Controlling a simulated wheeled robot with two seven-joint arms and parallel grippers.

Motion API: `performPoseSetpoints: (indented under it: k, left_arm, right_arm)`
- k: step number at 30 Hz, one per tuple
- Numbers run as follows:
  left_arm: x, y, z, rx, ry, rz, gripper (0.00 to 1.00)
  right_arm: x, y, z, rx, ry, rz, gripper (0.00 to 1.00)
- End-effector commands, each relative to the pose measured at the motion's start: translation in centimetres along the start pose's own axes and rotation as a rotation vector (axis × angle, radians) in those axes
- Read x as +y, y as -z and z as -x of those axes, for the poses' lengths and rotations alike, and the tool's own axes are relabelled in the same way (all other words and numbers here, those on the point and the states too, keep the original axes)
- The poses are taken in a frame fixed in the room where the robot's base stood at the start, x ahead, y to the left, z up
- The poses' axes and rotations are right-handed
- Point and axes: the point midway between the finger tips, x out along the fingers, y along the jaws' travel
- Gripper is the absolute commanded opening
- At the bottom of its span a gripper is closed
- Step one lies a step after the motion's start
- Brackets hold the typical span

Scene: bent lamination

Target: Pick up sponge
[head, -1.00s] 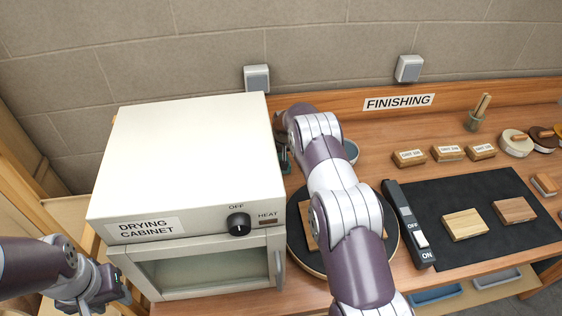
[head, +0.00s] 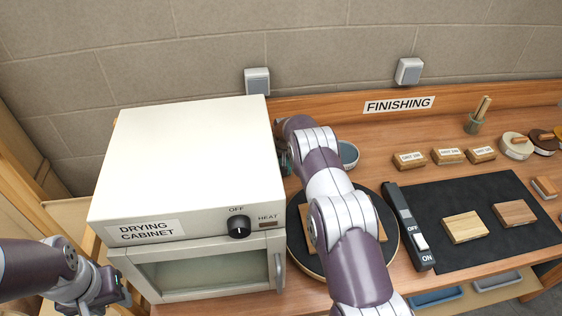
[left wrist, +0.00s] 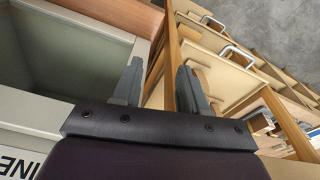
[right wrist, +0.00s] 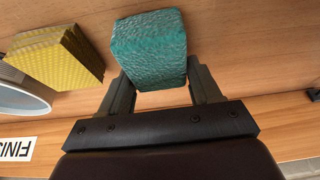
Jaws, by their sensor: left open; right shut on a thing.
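A teal, rough-textured sponge (right wrist: 149,48) sits between the fingers of my right gripper (right wrist: 158,82) in the right wrist view. The gripper is shut on it. In the head view that gripper is at the cabinet's far right edge, mostly hidden by the cabinet and my arm. A yellow textured block (right wrist: 55,57), possibly another sponge, lies left of the teal one in the right wrist view. My left gripper (left wrist: 160,82) is open and empty in the left wrist view. In the head view it shows (head: 118,290) at the lower left, beside the drying cabinet.
The drying cabinet (head: 185,165) stands left on the bench. A grey bowl (head: 348,154) sits behind my right arm. A round turntable (head: 297,245) with a wooden piece lies under that arm. A black mat (head: 480,195) with wooden blocks is at the right, near several labelled blocks (head: 448,156).

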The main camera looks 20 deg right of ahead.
Motion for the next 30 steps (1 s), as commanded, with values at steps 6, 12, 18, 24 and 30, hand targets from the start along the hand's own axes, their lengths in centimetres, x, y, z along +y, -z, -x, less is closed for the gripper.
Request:
performPoseSetpoints:
  k: [6, 12, 18, 24, 30]
  left_arm:
    - [0.0, -0.3, -2.3, 0.000, 0.000, 0.000, 0.43]
    - [0.0, -0.5, -3.9, 0.000, 0.000, 0.000, 0.43]
    - [0.0, -0.6, -5.2, 0.000, 0.000, 0.000, 0.43]
    - [0.0, -0.7, -5.6, 0.000, 0.000, 0.000, 0.43]
    - [0.0, -0.7, -5.7, 0.000, 0.000, 0.000, 0.43]
  right_arm:
    - [0.0, 1.4, 3.1, 0.006, 0.000, 0.000, 0.34]
    - [4.8, 2.4, 5.3, 0.004, -0.001, -0.005, 0.34]
    - [8.8, 3.5, 7.6, 0.004, -0.001, -0.003, 0.34]
    - [11.1, 4.1, 9.0, 0.002, 0.000, -0.001, 0.34]
    - [11.7, 4.3, 9.5, 0.002, 0.000, 0.000, 0.34]
